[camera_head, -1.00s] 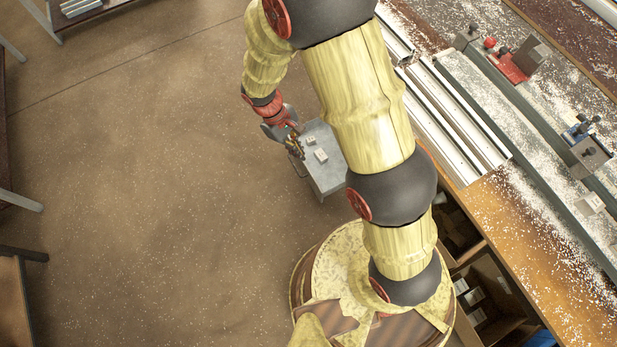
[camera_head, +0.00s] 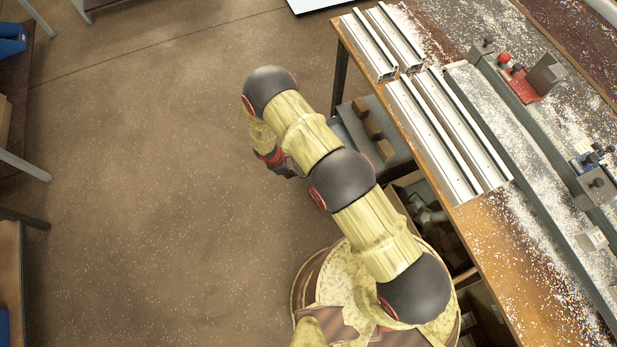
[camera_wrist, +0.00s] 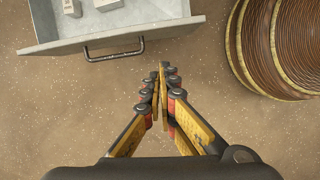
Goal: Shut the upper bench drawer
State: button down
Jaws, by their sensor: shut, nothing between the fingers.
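A grey metal drawer (camera_wrist: 190,34) stands out at the top left of the wrist view, with a dark bar handle (camera_wrist: 114,55) on its front and pale small boxes inside. I cannot tell from this view whether it is the upper one. My gripper (camera_wrist: 162,72) is shut and empty, its fingertips pointing toward the drawer front, just right of the handle and apparently apart from it. The gripper's fingertips are hidden there.
The workbench (camera_head: 480,235) holds aluminium profiles (camera_head: 430,140) and a red clamp (camera_head: 520,82). Open shelves lie under its edge. My round base shows at the right of the wrist view. Open floor (camera_head: 170,230) lies left of my arm.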

jog(key=w+d+f+n+b, duration=0.1)
jog(key=d+f+b, duration=0.3)
jog(key=f, duration=0.6)
jog(key=shift+w+d+y, duration=0.3)
jog(key=shift+w+d, duration=0.25)
jog(key=shift+d, duration=0.05)
jog(key=w+d+b, duration=0.1)
jog(key=w+d, duration=0.2)
jog(key=d, duration=0.8)
jog(key=w+d+b, duration=0.1)
jog(key=w+d, duration=0.2)
jog(key=d, duration=0.7)
jog(key=shift+w+d, duration=0.15)
jog(key=shift+d, duration=0.25)
jog(key=shift+a, duration=0.1)
